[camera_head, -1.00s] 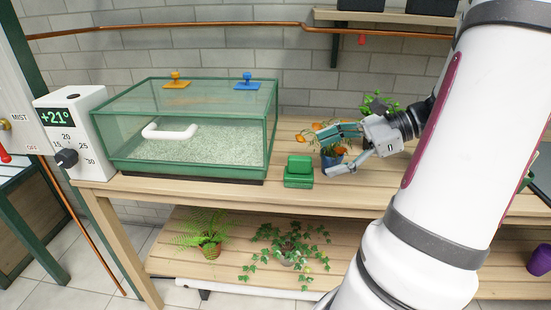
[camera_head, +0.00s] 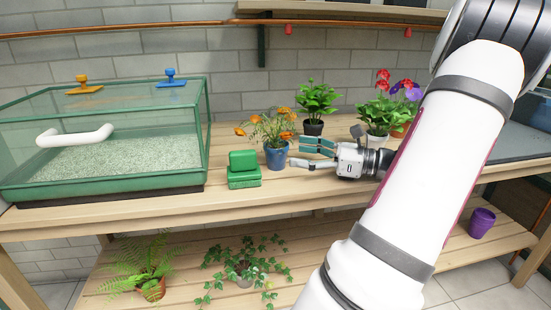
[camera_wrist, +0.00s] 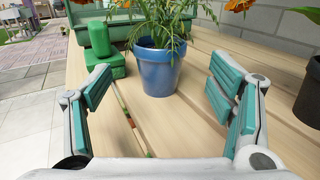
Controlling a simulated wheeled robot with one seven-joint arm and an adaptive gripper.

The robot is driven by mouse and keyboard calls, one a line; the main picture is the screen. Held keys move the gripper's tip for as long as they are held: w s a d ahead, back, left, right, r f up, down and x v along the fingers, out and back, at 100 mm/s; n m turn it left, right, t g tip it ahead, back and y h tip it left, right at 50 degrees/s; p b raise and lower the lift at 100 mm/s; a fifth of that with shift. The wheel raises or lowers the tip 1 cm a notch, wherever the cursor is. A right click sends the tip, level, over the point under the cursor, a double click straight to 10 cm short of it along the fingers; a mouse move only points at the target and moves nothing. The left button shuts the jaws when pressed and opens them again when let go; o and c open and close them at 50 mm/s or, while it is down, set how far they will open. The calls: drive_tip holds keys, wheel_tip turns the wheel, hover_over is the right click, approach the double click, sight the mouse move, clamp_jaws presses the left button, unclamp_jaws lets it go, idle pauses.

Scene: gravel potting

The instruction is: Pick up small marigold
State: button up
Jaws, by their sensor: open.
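The small marigold has orange flowers (camera_head: 262,126) over feathery leaves and stands upright in a blue pot (camera_head: 275,157) on the wooden bench. My gripper (camera_head: 307,154) is just to the right of the pot, pointing left towards it, open and empty. In the wrist view the blue pot (camera_wrist: 157,72) stands ahead of and between my two open fingers (camera_wrist: 160,102), beyond their tips. Most of the flowers are cut off at the top of that view.
A green block-shaped object (camera_head: 243,170) stands close left of the pot. The glass case (camera_head: 105,175) with gravel is farther left. A leafy plant in a black pot (camera_head: 313,128) stands behind. Flowers (camera_head: 400,88) stand behind my arm. Potted plants (camera_head: 150,288) sit on the lower shelf.

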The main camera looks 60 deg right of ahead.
sight(276, 144)
drive_tip(key=shift+r+b+x, duration=0.1)
drive_tip(key=shift+b+x, duration=0.7)
drive_tip(key=shift+x, duration=0.9)
drive_tip(key=shift+r+b+x, duration=0.15)
drive_tip(key=shift+b+x, duration=0.6)
drive_tip(key=shift+x, duration=0.95)
drive_tip(key=c, duration=1.4)
drive_tip(key=shift+r, duration=0.2)
